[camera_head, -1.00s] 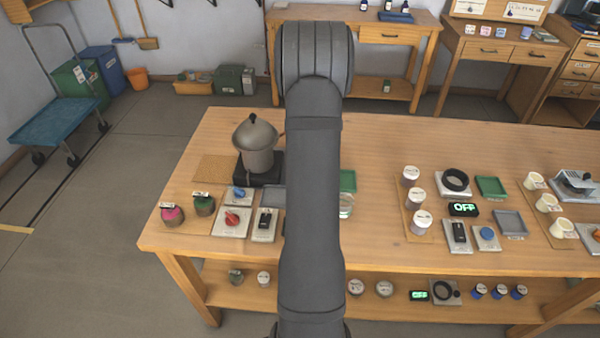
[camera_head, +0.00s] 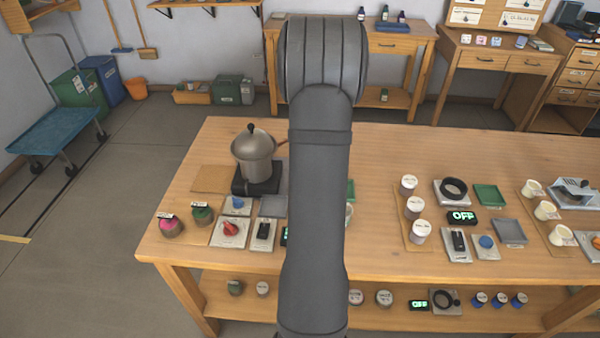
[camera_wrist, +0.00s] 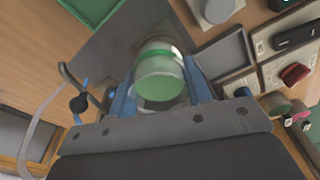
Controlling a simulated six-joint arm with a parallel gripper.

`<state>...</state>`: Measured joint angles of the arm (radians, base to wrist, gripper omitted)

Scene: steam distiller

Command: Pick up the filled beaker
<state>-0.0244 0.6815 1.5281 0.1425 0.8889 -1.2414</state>
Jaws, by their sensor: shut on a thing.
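The beaker (camera_wrist: 160,76) shows in the wrist view as a clear round vessel with green in it. It sits between the two blue fingers of my gripper (camera_wrist: 160,92), which is shut on it. The fingers are on either side of its wall. In the head view my arm hides the gripper and most of the beaker; only a pale sliver (camera_head: 349,213) shows at the arm's right edge. I cannot tell from these frames whether the beaker's base is clear of the table.
A metal pot (camera_head: 254,150) stands on a black heater (camera_head: 257,187) left of my arm. A red knob (camera_head: 230,229), a black switch (camera_head: 263,231) and a grey tray (camera_wrist: 222,60) are close by. Several white jars (camera_head: 414,208) stand to the right. The table's back middle is clear.

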